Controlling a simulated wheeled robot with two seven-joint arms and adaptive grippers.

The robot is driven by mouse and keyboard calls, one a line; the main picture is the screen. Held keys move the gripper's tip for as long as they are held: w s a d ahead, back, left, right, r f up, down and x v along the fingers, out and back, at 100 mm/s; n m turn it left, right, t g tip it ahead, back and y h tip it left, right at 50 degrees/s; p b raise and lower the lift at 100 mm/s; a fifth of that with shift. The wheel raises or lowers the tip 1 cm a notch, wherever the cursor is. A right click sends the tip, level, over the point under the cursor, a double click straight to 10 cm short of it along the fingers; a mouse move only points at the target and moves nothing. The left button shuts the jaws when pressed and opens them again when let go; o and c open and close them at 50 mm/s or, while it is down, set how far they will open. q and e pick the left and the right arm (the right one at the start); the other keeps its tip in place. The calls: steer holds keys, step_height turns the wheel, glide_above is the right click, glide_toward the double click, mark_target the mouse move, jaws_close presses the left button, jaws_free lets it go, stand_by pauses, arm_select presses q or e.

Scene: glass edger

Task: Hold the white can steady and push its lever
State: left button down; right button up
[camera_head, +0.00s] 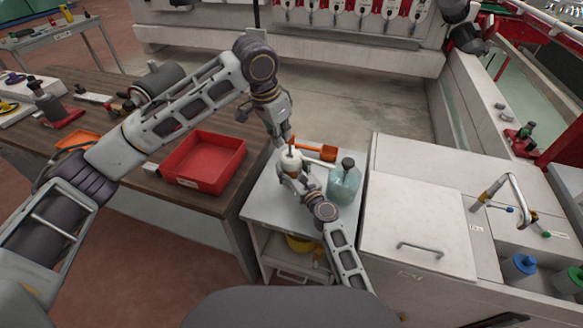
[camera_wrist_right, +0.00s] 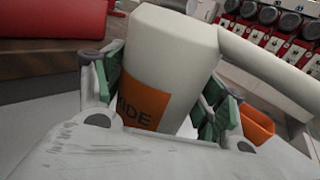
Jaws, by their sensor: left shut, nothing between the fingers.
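The white can (camera_head: 291,161) stands on a small grey cart. In the right wrist view the can (camera_wrist_right: 170,55) fills the middle, with an orange label on its side. My right gripper (camera_head: 290,174) is around the can, with green finger pads against both sides in the wrist view (camera_wrist_right: 160,100). My left gripper (camera_head: 288,141) comes down from above and is shut and empty, right at the can's top. A small orange-brown part shows there, too small to tell whether it is the lever or whether my fingertips touch it.
On the grey cart (camera_head: 267,213), a glass jug (camera_head: 344,182) with a dark cap stands right of the can, and an orange item (camera_head: 328,153) lies behind it. A red bin (camera_head: 205,161) is on the wooden table to the left. A white cabinet (camera_head: 420,215) stands right.

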steer(key=o, duration=0.3)
steer(key=shift+s+d, duration=0.1)
steer(key=shift+s, duration=0.05)
steer(key=shift+v, duration=5.75)
steer(key=shift+s, duration=0.1)
steer(key=shift+s+d+f, duration=0.1)
